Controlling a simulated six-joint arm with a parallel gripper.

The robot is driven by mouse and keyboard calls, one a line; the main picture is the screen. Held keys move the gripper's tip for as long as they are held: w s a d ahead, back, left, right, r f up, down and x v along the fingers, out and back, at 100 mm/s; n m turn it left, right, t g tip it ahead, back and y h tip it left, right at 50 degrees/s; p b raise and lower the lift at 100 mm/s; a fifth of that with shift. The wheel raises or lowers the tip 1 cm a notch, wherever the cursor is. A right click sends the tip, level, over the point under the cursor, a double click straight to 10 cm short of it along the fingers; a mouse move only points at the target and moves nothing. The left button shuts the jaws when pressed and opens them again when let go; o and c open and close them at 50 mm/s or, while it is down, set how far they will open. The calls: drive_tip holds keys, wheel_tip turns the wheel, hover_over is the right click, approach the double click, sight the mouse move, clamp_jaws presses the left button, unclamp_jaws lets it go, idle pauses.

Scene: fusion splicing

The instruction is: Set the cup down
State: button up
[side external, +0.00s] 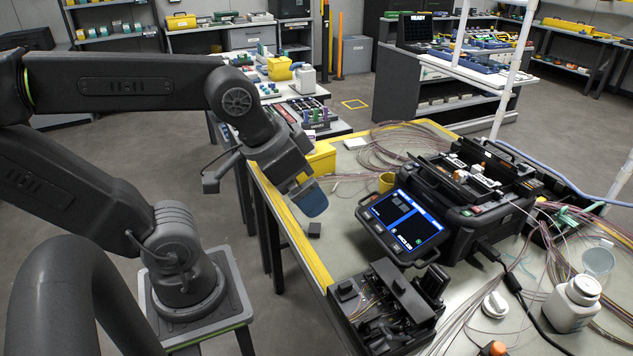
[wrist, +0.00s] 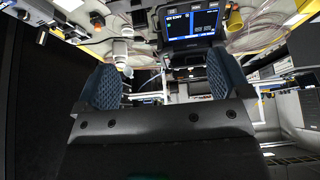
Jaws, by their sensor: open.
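A yellow cup (side external: 387,182) stands on the workbench (side external: 345,195), just behind the left side of the fusion splicer, which partly hides it. A yellow shape that looks like the same cup (wrist: 234,20) shows at the top of the wrist view, beside the splicer's screen. A clear cup (side external: 598,262) is at the bench's right side. My gripper (side external: 312,203), with blue textured fingertips, hangs over the bench's yellow left edge, left of the yellow cup and apart from it. In the wrist view my gripper (wrist: 163,82) is open, with nothing between its fingers.
The splicer (side external: 480,205) with its lit screen (side external: 403,224) fills the bench's middle. A small dark block (side external: 315,230) lies below my gripper. A black tool unit (side external: 385,305) is in front. Bare bench shows left of the screen.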

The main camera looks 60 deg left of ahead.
idle(0.4)
drive_tip(key=w+d+f+n+g+h, duration=0.1)
drive_tip(key=w+n+g+h, duration=0.1)
drive_tip(key=w+n+h, duration=0.85)
drive_tip(key=w+a+f+n+t+y, duration=0.1)
drive_tip(key=w+a+f+n+t, duration=0.15)
drive_tip(key=w, duration=0.35)
drive_tip(key=w+a+f+n+t+y, duration=0.1)
drive_tip(key=w+a+n, duration=0.25)
drive_tip(key=w, duration=0.25)
drive_tip(key=n+t+y, duration=0.6)
drive_tip(key=n+y, duration=0.1)
drive_tip(key=n, duration=1)
approach(388, 182)
drive_tip(key=d, duration=0.1)
drive_tip(key=w+d, duration=0.1)
drive_tip(key=d, duration=0.1)
drive_tip(key=shift+w+d+r, duration=0.15)
drive_tip(key=shift+w, duration=0.2)
drive_tip(key=shift+a+x, duration=0.15)
drive_tip(key=shift+x, duration=1.25)
drive_tip(key=shift+a+x, duration=0.15)
drive_tip(key=shift+x, duration=1.3)
